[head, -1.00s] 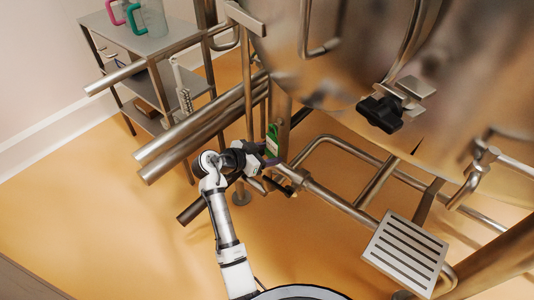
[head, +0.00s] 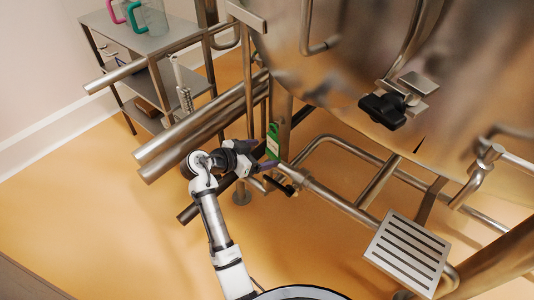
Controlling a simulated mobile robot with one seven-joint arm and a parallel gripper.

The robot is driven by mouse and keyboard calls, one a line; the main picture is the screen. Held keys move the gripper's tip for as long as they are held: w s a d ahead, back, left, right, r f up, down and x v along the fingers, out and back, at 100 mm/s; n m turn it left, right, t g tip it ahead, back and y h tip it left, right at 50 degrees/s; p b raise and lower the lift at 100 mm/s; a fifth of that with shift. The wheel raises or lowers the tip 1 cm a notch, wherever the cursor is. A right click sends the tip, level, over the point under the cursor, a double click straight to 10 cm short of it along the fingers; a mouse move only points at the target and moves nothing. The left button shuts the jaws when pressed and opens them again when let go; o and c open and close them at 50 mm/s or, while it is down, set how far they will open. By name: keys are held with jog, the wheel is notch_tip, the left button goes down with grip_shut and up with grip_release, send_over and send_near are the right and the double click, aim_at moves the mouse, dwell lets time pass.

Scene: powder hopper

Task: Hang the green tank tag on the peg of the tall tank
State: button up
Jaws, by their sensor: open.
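The green tank tag (head: 272,141) hangs upright against the leg of the tall tank (head: 330,80), in the middle of the head view. The peg itself is too small to make out behind the tag. My gripper (head: 268,158) is just left of and below the tag. Its dark fingers are open, and the tag looks free of them, though the small gap is hard to judge.
Thick steel pipes (head: 205,125) run just left of and above my gripper. A pipe with a black-handled valve (head: 285,188) lies below it. A metal shelf cart (head: 150,45) with jugs stands at the upper left. A slatted step (head: 406,252) is at lower right. Floor at lower left is clear.

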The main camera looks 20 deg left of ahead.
jog(key=b+v, duration=0.2)
jog(key=v, duration=0.8)
jog(key=shift+s+a, duration=0.2)
jog(key=shift+s, duration=0.05)
